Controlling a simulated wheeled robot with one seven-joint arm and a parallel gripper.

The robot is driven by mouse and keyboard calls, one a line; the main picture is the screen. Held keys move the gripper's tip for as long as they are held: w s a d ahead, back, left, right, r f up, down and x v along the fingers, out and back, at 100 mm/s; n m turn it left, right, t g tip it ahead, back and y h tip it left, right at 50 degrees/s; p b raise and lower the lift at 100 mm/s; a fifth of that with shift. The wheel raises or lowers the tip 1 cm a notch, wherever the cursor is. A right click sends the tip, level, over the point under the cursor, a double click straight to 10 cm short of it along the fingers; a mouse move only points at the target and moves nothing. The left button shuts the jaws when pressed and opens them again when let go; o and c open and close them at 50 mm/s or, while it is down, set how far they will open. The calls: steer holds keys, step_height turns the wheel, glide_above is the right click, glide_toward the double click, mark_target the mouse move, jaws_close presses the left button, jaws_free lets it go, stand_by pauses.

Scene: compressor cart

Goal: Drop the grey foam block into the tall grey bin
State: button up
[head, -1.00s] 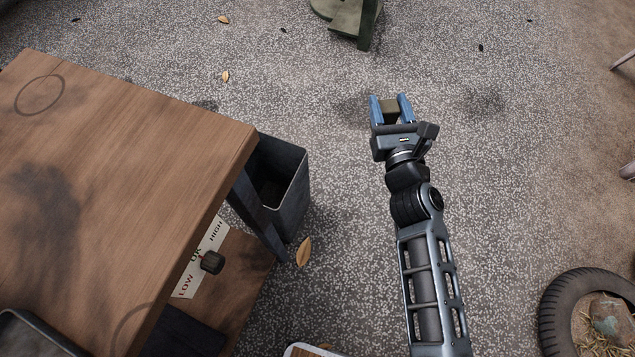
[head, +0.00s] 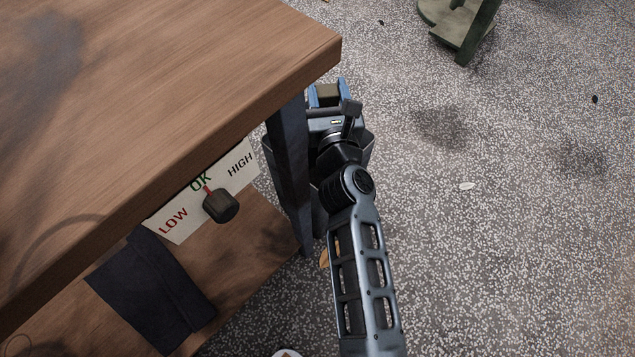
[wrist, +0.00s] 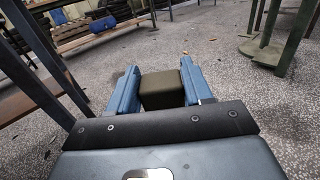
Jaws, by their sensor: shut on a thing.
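My gripper (head: 327,87) is shut on the foam block (head: 328,94), which looks dark olive-brown here. In the wrist view the block (wrist: 162,90) sits between the two blue fingers. The tall grey bin (head: 367,152) stands on the ground beside the table leg. My arm and gripper cover most of it in the head view, and its opening is hidden. The gripper appears over or just beyond the bin's far side. How high it is above the rim I cannot tell.
The wooden table (head: 200,50) and its dark leg (head: 290,165) are close on the left. A LOW-OK-HIGH plate (head: 205,195) with a knob (head: 221,205) and a dark cloth (head: 150,290) are below its edge. A green stand (head: 465,25) is farther off. Speckled ground at right is open.

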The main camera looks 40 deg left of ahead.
step_height(320, 180, down, 5)
steer(key=b, duration=0.4)
steer(key=o, duration=1.1)
steer(key=shift+c, duration=0.2)
steer(key=shift+d, duration=0.1)
steer(key=p+v, duration=0.1)
steer(key=v, duration=0.6)
steer(key=shift+s+d, duration=0.25)
